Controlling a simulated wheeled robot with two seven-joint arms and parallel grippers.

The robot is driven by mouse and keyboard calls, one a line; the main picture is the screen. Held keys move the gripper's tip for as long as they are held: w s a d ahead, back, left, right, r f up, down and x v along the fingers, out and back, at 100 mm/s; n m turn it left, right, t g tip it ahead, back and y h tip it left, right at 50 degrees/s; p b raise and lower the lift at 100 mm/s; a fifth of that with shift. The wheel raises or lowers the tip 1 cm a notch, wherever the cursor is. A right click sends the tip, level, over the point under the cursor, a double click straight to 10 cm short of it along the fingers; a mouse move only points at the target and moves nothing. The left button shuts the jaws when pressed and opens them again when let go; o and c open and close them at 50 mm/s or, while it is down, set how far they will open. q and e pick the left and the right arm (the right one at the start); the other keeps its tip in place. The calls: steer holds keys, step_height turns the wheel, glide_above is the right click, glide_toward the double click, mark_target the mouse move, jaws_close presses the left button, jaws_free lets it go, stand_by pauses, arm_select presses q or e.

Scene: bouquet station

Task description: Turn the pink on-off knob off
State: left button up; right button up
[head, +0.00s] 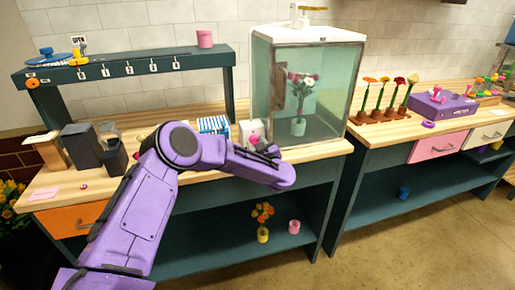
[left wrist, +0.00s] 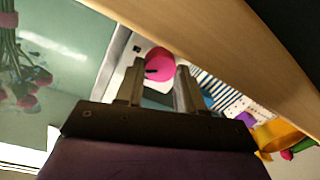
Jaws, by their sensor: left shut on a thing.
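The pink knob (left wrist: 160,60) is a round disc with a dark mark, on the front of a small white box (left wrist: 132,50). In the head view the knob (head: 254,140) shows as a small pink spot on the white box (head: 250,127), left of the glass case. My left gripper (left wrist: 160,68) has one finger on each side of the knob and is shut on it. In the head view the gripper (head: 264,149) is at the table's front edge, partly covering the box and knob. My right gripper is not in view.
The glass case (head: 320,95) with a vase of flowers stands just right of the box. A blue-and-white striped item (head: 213,124) is on its left. Dark boxes (head: 82,146) stand farther left on the wooden tabletop. The table's front edge (left wrist: 215,35) runs close to the gripper.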

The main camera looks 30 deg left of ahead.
arm_select(q)
steer(key=n+b, duration=0.2)
steer(key=n, duration=0.1)
steer(key=n+b, duration=0.1)
steer(key=n, duration=0.1)
steer(key=shift+f, duration=0.25)
steer(key=n+b, duration=0.2)
steer(key=n, duration=0.1)
steer(key=shift+s+h+b, duration=0.1)
steer(key=shift+h+b, duration=0.2)
steer(key=shift+b, duration=0.1)
steer(key=shift+r+n+b, duration=0.1)
steer(key=shift+n+b, duration=1.05)
steer(key=shift+n, duration=0.55)
steer(key=shift+t, duration=0.3)
steer(key=o, duration=0.8)
steer(key=shift+r, duration=0.1)
steer(key=shift+c, duration=0.2)
steer(key=b+v, duration=0.1)
steer(key=v, duration=0.9)
steer(key=shift+s, duration=0.3)
steer(key=shift+d+r, duration=0.1)
